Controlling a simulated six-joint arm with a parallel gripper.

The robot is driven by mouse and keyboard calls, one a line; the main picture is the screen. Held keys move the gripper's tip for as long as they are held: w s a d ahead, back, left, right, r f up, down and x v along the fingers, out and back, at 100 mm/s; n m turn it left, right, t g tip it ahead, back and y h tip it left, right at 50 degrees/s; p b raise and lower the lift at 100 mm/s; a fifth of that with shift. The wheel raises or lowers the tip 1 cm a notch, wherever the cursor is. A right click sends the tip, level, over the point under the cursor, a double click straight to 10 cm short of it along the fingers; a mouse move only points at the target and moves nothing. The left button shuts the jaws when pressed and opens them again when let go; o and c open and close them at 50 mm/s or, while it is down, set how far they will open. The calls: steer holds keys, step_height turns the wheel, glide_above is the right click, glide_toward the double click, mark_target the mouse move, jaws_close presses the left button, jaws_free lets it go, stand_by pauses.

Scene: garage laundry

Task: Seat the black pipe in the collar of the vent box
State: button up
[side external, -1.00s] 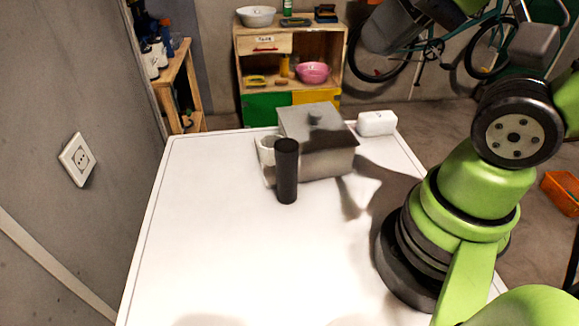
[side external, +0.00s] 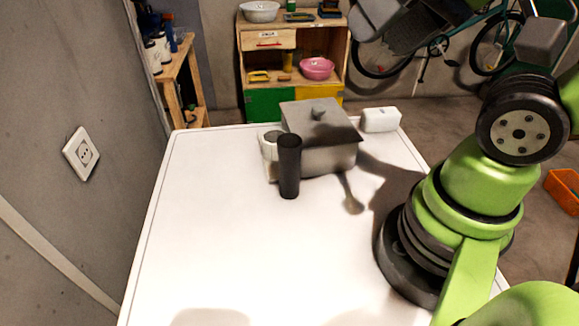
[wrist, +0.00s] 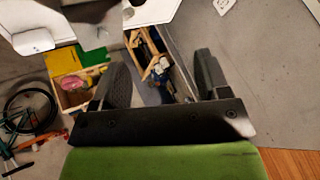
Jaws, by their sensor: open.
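The vent box (side external: 330,157) is a grey metal box with a knobbed lid, at the back of the white table (side external: 225,240). A pale round collar (side external: 268,150) shows at its left side, partly behind the pipe. The black pipe (side external: 289,168) stands upright in front of the collar and the box's left corner. I cannot tell whether they touch. In the wrist view my gripper (wrist: 165,68) is open, with nothing between its fingers. My gripper is outside the side view. A dark grey shape at the top of the wrist view may be part of the box.
A small white case (side external: 380,119) lies at the table's back right corner; it also shows in the wrist view (wrist: 33,41). The table's front and left are clear. Beyond are a wooden cabinet (side external: 291,55), an orange bin (side external: 564,190) and a wall socket (side external: 82,154).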

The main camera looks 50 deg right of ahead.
steer(key=w+f+g+h, duration=0.1)
steer(key=w+f+g, duration=0.2)
steer(key=w+f, duration=0.3)
steer(key=g+h, duration=0.1)
steer(key=g, duration=0.1)
glide_toward(290, 141)
steer(key=shift+g+h, duration=0.3)
steer(key=f, duration=0.3)
steer(key=w+f, duration=0.1)
steer(key=f, duration=0.3)
steer(key=w+f, duration=0.1)
steer(key=f, duration=0.3)
steer(key=shift+f, duration=0.2)
steer(key=c, duration=1)
